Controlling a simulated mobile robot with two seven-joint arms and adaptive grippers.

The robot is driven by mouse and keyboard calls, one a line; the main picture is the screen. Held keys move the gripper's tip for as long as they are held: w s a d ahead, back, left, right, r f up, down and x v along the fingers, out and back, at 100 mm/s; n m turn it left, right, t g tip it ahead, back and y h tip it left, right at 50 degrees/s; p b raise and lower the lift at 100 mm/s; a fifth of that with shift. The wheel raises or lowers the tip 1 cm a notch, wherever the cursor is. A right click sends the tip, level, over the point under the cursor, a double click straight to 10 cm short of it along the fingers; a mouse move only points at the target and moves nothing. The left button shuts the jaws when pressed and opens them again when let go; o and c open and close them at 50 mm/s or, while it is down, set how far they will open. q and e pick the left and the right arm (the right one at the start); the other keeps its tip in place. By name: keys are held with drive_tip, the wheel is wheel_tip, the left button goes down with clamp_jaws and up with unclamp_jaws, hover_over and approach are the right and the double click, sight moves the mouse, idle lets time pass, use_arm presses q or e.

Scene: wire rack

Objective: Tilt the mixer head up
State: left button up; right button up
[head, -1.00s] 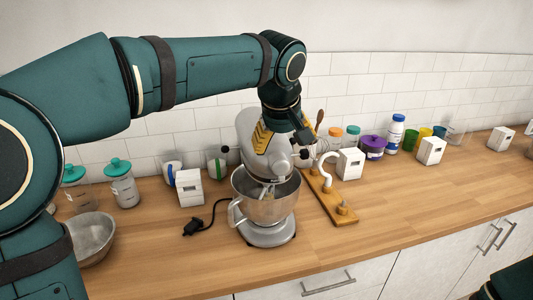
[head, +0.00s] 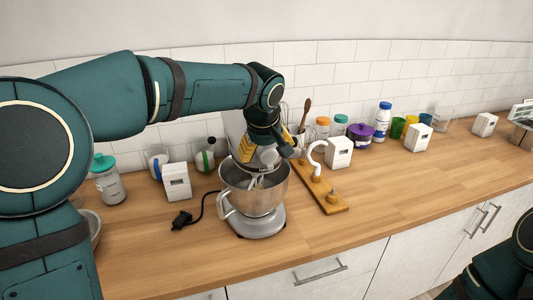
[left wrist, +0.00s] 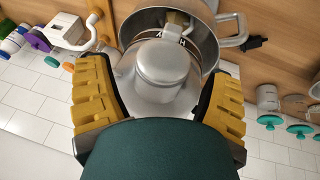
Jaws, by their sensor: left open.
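The grey stand mixer (head: 262,222) stands on the wooden counter, with its steel bowl (head: 240,203) on the base and a beater hanging into the bowl. My left gripper (head: 270,155) is over the mixer head and covers much of it in the head view. In the left wrist view, the rounded mixer head (left wrist: 165,70) lies between the two yellow-padded fingers of my left gripper (left wrist: 160,78). The fingers are open, one on each side of the head. I cannot tell whether they touch it, nor the head's exact tilt. My right gripper is not in view.
A wooden board with a white hook (head: 328,198) lies right of the mixer. Bottles (head: 382,122) and cups line the back wall. A black plug and cord (head: 182,219) lie left of the base.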

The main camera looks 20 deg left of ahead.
use_arm(q)
drive_tip(key=shift+w+f, duration=0.25)
drive_tip(key=shift+f, duration=0.35)
drive_tip(key=shift+s+r, duration=0.15)
drive_tip(key=shift+s, duration=0.05)
drive_tip(key=c, duration=1.1)
drive_tip(key=shift+c, duration=0.2)
